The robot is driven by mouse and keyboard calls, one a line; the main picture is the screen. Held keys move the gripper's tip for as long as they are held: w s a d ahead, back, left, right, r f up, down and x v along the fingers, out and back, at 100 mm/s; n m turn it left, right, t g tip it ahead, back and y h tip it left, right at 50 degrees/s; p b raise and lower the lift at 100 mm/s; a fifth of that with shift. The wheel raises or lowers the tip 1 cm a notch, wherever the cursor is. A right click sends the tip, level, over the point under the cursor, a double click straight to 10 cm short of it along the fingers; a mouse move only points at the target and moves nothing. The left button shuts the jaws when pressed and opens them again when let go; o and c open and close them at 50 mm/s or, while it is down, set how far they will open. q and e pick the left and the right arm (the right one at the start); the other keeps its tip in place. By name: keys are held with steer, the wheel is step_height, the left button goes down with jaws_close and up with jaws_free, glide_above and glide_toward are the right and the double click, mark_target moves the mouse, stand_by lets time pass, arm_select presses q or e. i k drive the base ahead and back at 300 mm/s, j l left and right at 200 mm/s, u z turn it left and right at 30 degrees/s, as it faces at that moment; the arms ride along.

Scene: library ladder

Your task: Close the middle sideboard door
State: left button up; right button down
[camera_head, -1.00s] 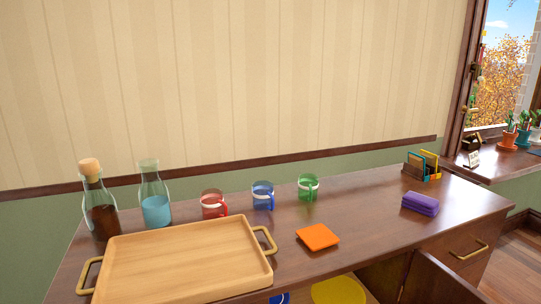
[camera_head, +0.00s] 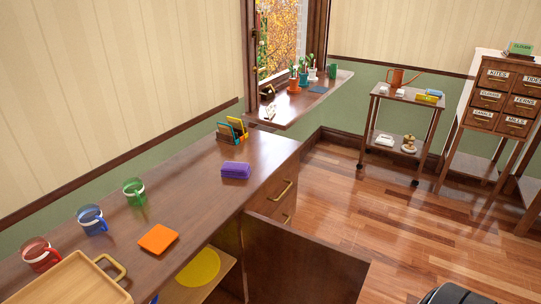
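The middle sideboard door (camera_head: 300,262) stands open, swung out from the front of the dark wood sideboard (camera_head: 185,180). The door is a dark brown panel, and its lower part runs out of the picture. Beside it the open compartment shows a light shelf (camera_head: 222,270) with a yellow round item (camera_head: 199,267) on it. Neither gripper's fingers can be made out. A dark rounded shape sits at the bottom right edge, cut off by the frame.
On the sideboard top are a wooden tray (camera_head: 70,284), red (camera_head: 38,254), blue (camera_head: 91,219) and green (camera_head: 134,191) mugs, an orange square (camera_head: 158,239), and purple cloths (camera_head: 236,170). Drawers with brass handles (camera_head: 282,190) are right of the compartment. Open wood floor (camera_head: 400,215) lies right of the door.

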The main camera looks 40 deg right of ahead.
mark_target(285, 265)
steer(key=l+u, duration=0.35)
steer(key=k+l+u, duration=0.15)
steer(key=u, duration=0.2)
steer(key=k+l+u, duration=0.1)
steer(key=l, duration=0.45)
steer(key=k+l, duration=0.35)
steer(key=l, duration=0.2)
steer(key=k+l+u, duration=0.15)
steer(key=l, duration=0.4)
steer(key=k+l, duration=0.35)
steer(key=l, duration=0.15)
steer(key=k+l+u, duration=0.15)
steer(key=l, duration=0.35)
steer(key=k+l+u, duration=0.1)
steer(key=k+l, duration=0.6)
steer(key=l, duration=0.25)
steer(key=u, duration=0.05)
